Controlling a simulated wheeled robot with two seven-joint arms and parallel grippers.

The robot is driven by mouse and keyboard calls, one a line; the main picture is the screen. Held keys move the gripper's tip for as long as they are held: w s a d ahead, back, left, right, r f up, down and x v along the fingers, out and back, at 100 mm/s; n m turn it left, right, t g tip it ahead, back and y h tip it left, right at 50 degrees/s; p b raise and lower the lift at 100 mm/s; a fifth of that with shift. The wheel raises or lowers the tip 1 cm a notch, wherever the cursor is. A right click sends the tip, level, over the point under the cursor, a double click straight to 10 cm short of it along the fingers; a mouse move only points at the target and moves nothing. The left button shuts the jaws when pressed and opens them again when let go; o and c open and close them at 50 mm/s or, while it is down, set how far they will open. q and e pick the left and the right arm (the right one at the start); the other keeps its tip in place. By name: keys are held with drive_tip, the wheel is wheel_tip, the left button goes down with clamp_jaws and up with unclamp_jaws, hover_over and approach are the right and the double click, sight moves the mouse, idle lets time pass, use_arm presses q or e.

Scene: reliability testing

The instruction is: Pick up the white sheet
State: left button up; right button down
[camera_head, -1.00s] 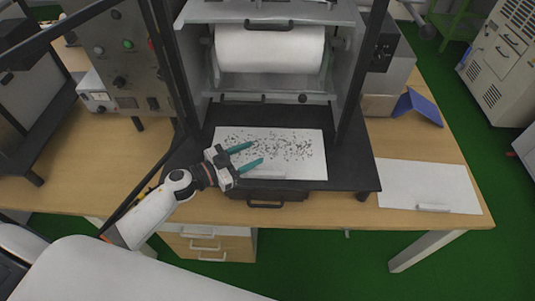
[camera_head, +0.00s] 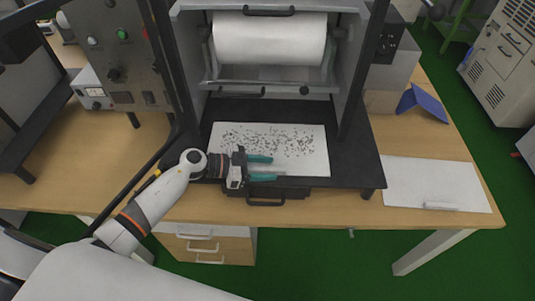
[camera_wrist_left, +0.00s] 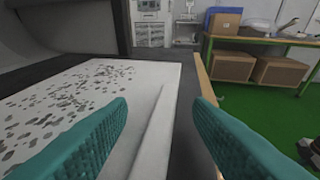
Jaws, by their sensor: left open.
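A white sheet with dark specks (camera_head: 300,140) lies on the black platform of the machine. It also fills the left part of the left wrist view (camera_wrist_left: 130,82). A raised white strip (camera_wrist_left: 150,130) runs along its near edge. My left gripper (camera_head: 274,168) is open over that near edge, with its teal fingers pointing right. In the left wrist view the fingers (camera_wrist_left: 160,112) stand on either side of the strip, with nothing gripped. A second, plain white sheet (camera_head: 430,180) lies on the table at right, with a white strip at its near edge. My right gripper is out of view.
The black platform (camera_head: 352,165) sits on the wooden table (camera_head: 440,130). The machine's white roller (camera_head: 270,38) and uprights stand behind and beside the specked sheet. A blue angled piece (camera_head: 422,103) is at right.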

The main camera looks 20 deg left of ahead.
use_arm(q)
clamp_jaws()
idle(0.4)
